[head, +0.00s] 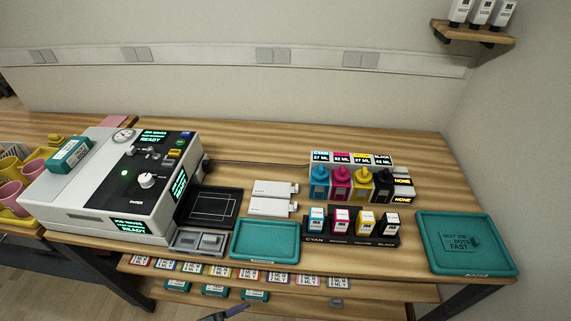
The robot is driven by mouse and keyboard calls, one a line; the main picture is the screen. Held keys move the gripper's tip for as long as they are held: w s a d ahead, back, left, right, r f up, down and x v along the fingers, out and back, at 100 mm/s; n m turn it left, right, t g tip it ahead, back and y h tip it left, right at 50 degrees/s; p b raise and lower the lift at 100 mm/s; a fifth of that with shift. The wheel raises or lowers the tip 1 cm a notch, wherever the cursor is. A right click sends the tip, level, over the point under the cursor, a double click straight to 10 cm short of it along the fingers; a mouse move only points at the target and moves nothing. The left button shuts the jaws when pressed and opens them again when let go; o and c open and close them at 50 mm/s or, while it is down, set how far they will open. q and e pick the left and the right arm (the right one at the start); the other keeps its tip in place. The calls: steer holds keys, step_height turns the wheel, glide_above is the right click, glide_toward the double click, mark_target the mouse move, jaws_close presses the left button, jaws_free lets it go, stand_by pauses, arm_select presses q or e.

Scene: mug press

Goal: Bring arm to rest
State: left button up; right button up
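A small dark part with a purplish tint, which looks like the tip of my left gripper (236,311), shows at the bottom edge, left of the middle. It is in front of the lower shelf and apart from everything on the worktop. Most of it is cut off, so I cannot tell whether it is open or shut. My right gripper is not in view.
The wooden worktop (262,137) holds a grey press machine (90,197), an empty teal tray (265,240), ink bottles (340,182), ink cartridges (341,222) and a teal board (467,243). Pink and yellow cups stand far left. The back of the worktop is clear.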

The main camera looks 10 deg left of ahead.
arm_select(q)
steer(key=s+a+n+g+y+p, duration=0.1)
steer(key=s+a+n+g+y, duration=0.6)
steer(key=n, duration=0.5)
step_height(320, 180, up, 12)
steer(key=t+y+p, duration=0.1)
steer(key=p, duration=1)
steer(key=shift+s+d+m, duration=0.15)
steer(key=shift+d+m, duration=0.15)
